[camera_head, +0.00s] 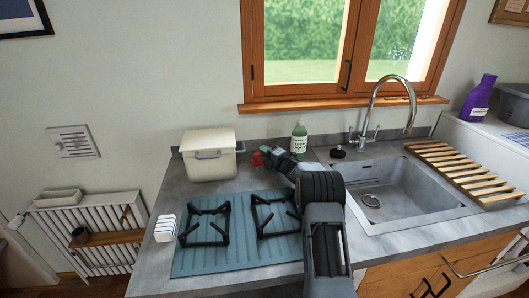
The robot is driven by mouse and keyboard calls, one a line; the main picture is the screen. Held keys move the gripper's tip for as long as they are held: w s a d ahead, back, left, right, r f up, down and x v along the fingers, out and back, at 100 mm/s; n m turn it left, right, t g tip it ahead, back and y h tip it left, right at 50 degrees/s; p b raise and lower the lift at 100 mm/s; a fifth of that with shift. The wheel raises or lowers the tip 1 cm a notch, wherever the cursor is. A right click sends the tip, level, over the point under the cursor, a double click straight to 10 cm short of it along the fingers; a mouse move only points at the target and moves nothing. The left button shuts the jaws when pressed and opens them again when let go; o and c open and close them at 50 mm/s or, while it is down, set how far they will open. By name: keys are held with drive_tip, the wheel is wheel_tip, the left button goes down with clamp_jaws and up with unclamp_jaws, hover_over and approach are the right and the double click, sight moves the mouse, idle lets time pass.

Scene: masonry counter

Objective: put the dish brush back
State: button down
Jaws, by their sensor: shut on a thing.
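My gripper (267,154) is beyond the hob, between the cream bread box and the green soap bottle, partly hidden by my own wrist. It is shut on a small red thing (256,160), which shows at its left side. This may be part of the dish brush, but it is too small to make out the bristles or handle. No other brush is clearly visible. A small dark round thing (338,153) stands on the counter left of the sink; I cannot tell what it is.
The cream box (208,156) stands left of my gripper and the soap bottle (299,138) right of it. The sink (405,190), tap (409,100) and slatted wooden rack (460,170) are right.

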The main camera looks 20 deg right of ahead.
drive_tip(key=shift+f+b, duration=0.6)
drive_tip(key=shift+b, duration=0.15)
drive_tip(key=c, duration=1)
unclamp_jaws()
